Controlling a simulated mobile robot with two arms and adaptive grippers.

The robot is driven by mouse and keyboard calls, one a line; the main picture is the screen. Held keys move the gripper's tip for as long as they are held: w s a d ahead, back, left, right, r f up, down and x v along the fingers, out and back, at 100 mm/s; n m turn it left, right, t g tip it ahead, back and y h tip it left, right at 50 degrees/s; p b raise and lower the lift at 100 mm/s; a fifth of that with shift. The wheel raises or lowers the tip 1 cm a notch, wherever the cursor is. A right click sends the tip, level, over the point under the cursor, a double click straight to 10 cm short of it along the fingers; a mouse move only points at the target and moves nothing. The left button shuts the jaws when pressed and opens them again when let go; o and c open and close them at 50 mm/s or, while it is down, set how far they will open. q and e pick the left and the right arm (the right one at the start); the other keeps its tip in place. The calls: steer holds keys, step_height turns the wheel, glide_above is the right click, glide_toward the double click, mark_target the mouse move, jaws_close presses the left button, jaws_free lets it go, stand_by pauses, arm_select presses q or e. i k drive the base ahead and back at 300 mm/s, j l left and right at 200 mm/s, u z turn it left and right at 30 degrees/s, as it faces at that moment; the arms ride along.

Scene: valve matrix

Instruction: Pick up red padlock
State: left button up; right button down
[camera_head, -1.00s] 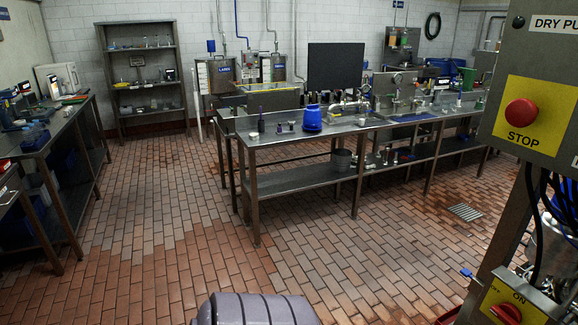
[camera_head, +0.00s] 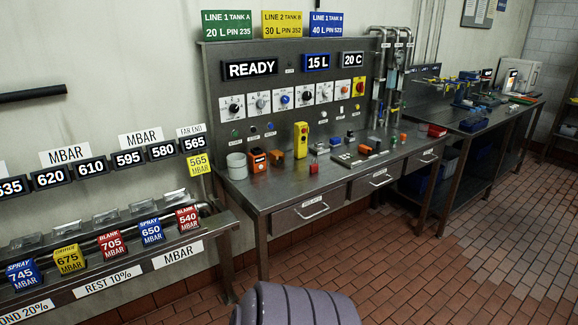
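A small red object (camera_head: 314,168) stands on the steel desk, in front of a yellow box with a red top. It looks like a padlock with a thin shackle above it, but it is too small to be sure. Another red item (camera_head: 437,131) lies near the right end of the desk; I cannot tell what it is. Neither of my grippers shows in the head view.
The steel desk (camera_head: 290,190) has drawers and a control panel (camera_head: 262,120) behind. The yellow box (camera_head: 301,140), orange items and a white cylinder (camera_head: 236,166) stand on it. A rack of MBAR tags (camera_head: 110,265) is at left. Tiled floor is clear at lower right.

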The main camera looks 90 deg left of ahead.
mark_target(313, 168)
steer(key=j+u, duration=0.1)
steer(key=u, duration=2.55)
